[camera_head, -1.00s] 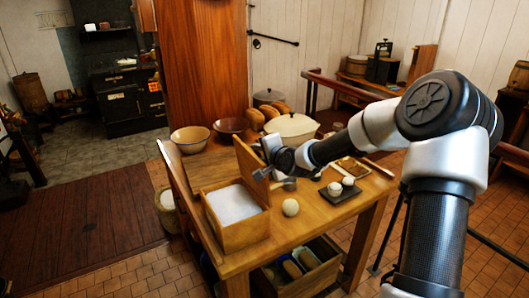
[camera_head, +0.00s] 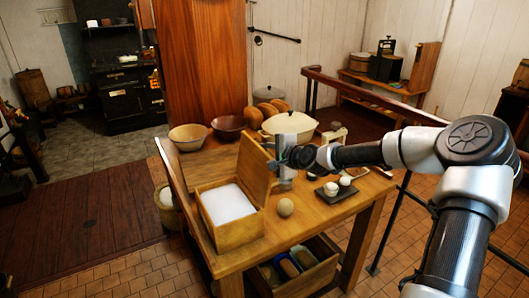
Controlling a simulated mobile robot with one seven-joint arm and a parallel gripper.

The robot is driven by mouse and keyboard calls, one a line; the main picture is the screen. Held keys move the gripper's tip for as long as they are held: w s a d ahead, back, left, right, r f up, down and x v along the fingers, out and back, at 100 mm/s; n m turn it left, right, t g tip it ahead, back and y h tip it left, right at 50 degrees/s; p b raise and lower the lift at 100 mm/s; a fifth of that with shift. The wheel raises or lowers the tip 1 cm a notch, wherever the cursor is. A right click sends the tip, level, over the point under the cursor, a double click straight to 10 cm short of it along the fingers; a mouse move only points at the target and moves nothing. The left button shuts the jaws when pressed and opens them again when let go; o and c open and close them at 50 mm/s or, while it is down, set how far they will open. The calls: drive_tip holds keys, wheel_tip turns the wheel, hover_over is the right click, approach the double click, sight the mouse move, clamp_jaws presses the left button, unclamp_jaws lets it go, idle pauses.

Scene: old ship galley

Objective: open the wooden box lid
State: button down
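The wooden box (camera_head: 232,232) stands on the near left part of the wooden table, with white material (camera_head: 228,204) filling it. Its lid (camera_head: 254,170) stands up at the box's right edge, raised well clear of the opening. My gripper (camera_head: 278,166) is at the lid's right side, close to its outer face. Whether it touches the lid is unclear. The fingers are small and partly lost against the lid and wrist, so their opening does not show.
A round pale ball (camera_head: 285,207) lies right of the box. A dark tray (camera_head: 336,193) with small white cups is further right. Bowls (camera_head: 189,137), loaves and a cream pot (camera_head: 289,123) stand behind. An open drawer (camera_head: 298,268) juts out below the tabletop.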

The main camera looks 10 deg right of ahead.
drive_tip(key=c, duration=1.5)
unclamp_jaws()
drive_tip(key=v, duration=1.7)
drive_tip(key=shift+s+r, duration=0.15)
drive_tip(key=shift+s, duration=0.05)
drive_tip(key=shift+w, duration=0.1)
